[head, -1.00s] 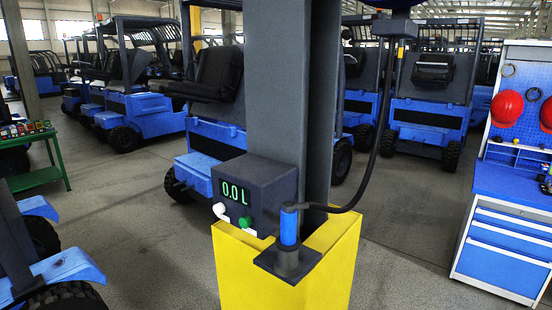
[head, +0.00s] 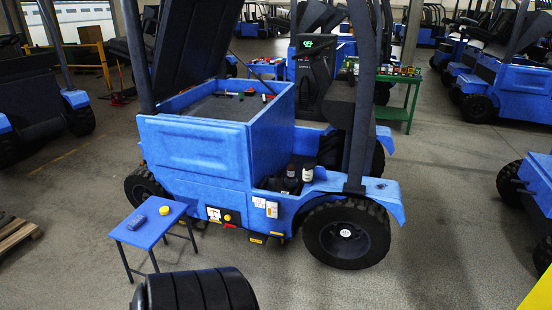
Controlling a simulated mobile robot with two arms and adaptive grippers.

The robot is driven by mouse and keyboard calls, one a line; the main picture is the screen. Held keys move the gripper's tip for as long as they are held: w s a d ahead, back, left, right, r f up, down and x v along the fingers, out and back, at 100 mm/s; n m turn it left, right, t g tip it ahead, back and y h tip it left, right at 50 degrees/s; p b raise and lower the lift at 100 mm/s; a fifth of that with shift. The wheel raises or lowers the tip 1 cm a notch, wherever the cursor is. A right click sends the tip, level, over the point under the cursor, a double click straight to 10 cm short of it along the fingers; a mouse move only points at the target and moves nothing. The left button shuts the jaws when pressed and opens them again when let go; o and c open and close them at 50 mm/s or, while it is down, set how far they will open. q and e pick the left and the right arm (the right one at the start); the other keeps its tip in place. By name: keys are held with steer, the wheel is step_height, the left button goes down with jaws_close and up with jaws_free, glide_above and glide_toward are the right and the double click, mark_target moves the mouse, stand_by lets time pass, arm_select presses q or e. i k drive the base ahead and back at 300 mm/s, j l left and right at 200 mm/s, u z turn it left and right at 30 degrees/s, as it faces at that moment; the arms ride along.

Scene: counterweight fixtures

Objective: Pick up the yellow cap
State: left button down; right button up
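A small round yellow cap (head: 164,210) lies on top of a small blue side table (head: 150,236) at the lower left of the head view. A grey-blue block (head: 137,222) lies beside it on the same tabletop, to its left and apart from it. Neither of my grippers shows in this view.
A blue forklift (head: 190,150) with its cover raised stands just behind the small table. Black tyre-like rings (head: 195,291) are at the bottom edge. A wooden pallet (head: 14,232) lies at the left. A green table (head: 400,108) stands farther back.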

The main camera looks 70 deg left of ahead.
mark_target(164, 210)
steer(key=u, duration=2.2)
steer(key=i+j, duration=0.25)
steer(key=i, duration=0.15)
steer(key=i+j, duration=0.3)
steer(key=i, duration=0.15)
steer(key=i+j, duration=0.25)
steer(key=i, duration=0.15)
